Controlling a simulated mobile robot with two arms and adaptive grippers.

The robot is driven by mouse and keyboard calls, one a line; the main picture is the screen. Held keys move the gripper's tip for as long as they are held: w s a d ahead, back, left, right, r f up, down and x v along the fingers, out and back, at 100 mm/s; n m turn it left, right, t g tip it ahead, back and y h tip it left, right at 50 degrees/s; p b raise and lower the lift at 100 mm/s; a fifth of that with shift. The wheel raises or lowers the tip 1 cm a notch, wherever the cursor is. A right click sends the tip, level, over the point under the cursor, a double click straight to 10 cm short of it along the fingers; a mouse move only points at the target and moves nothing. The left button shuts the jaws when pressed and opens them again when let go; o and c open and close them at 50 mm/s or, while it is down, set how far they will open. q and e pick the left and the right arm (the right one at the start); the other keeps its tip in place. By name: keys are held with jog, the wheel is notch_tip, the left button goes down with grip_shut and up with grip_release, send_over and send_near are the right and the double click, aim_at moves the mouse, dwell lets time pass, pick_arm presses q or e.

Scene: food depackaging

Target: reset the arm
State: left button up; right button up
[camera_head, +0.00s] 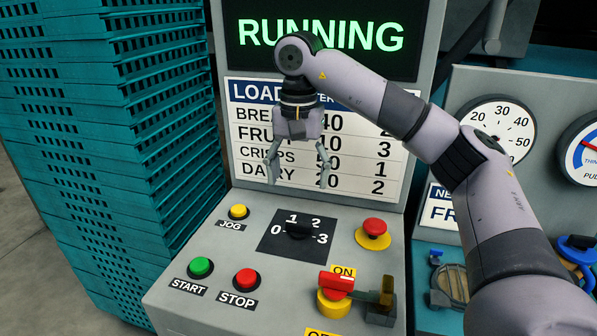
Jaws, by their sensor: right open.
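My right arm comes in from the lower right and bends over the control panel. Its right gripper (298,182) hangs fingers down in front of the load chart (375,150), above the panel. The fingers are apart and nothing is between them. The gripper touches no control that I can see. My left gripper is not in view.
The control panel (225,260) carries a yellow JOG button, a green START button, a red STOP button, a selector dial (298,231), a red mushroom button (374,228) and a red-handled switch (337,287). Teal stacked crates (120,150) stand left. Gauges (502,126) are at right.

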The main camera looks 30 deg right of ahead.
jog(key=shift+r, duration=0.25)
dwell(0.4)
